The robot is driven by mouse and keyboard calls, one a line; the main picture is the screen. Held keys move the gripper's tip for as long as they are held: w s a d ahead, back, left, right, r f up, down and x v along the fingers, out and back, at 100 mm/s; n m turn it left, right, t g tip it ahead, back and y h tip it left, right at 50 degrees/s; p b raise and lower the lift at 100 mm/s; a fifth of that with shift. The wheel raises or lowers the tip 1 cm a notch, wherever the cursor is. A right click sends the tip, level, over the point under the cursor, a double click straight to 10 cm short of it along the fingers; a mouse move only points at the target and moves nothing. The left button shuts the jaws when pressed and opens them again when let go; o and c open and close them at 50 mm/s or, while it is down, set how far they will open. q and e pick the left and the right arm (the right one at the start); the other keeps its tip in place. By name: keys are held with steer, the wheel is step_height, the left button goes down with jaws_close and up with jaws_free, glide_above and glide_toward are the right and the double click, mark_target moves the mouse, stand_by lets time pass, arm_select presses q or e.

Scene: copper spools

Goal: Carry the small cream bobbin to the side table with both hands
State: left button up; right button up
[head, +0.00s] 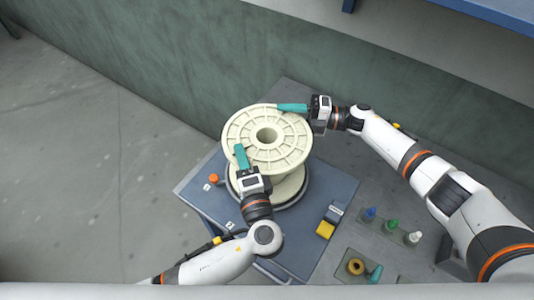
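The cream bobbin (267,137) stands upright in the middle of the head view, its ribbed upper flange and centre hole facing up. It is above a dark round base on a blue-grey surface (325,187); I cannot tell whether it rests there. My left gripper (241,156) is at the flange's left-front edge, a teal finger lying over the rim. My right gripper (292,107) is at the back-right edge, its teal finger also over the rim. Any lower fingers are hidden, so their grip is unclear. I cannot identify which surface is the side table.
An orange knob (213,178) and a yellow block (325,229) are on the blue-grey surface. Blue (369,214), green (391,226) and white (413,238) pointed items stand at right. A tray (343,270) holds a yellow ring. A green wall (180,70) is behind; open floor (60,190) is left.

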arm_select(q)
jaws_close()
arm_select(e)
jaws_close()
arm_select(q)
steer(key=shift+r, duration=0.1)
arm_select(e)
steer(key=shift+r, duration=0.15)
